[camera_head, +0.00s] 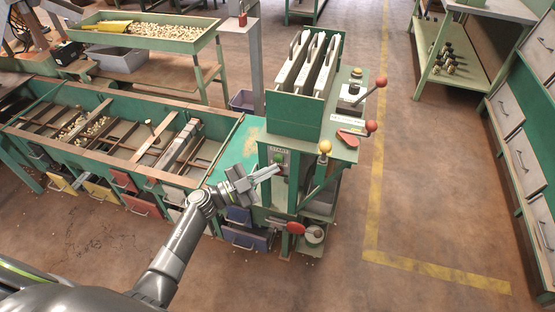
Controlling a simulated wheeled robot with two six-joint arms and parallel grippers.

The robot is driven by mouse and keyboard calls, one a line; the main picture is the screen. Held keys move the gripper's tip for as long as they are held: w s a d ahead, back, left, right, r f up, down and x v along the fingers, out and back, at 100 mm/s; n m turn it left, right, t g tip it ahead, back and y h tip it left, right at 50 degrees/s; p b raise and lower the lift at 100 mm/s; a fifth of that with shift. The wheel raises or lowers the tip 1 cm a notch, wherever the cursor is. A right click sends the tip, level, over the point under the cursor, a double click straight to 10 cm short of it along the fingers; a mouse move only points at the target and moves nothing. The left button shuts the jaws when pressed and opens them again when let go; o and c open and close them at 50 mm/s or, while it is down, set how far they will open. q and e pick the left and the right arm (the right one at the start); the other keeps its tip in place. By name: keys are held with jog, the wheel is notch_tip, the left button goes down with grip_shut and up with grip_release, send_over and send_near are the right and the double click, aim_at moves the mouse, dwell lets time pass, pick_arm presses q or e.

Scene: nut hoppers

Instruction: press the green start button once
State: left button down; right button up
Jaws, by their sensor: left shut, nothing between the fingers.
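The green start button (279,158) is a small green knob on a grey plate on the front of the green machine (306,121). My left gripper (277,170) is shut and empty, with its fingertips just below the button in the picture. I cannot tell whether the fingertips touch the button or its plate. My right gripper is not in view.
Red-knobbed levers (371,126) stick out at the machine's right, and a yellow-knobbed lever (325,147) stands right of the button. A long green hopper bench (222,150) with coloured drawers lies to the left. The floor (440,200) at the right is clear.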

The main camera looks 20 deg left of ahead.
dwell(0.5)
pick_arm(q)
jog(key=shift+w, duration=0.45)
jog(key=shift+w, duration=0.45)
dwell(0.6)
jog(key=shift+s+r, duration=0.1)
jog(key=shift+s+p, duration=0.55)
jog(key=shift+s, duration=0.25)
jog(key=s+p, duration=0.2)
jog(key=s, duration=0.3)
jog(key=shift+p, duration=0.4)
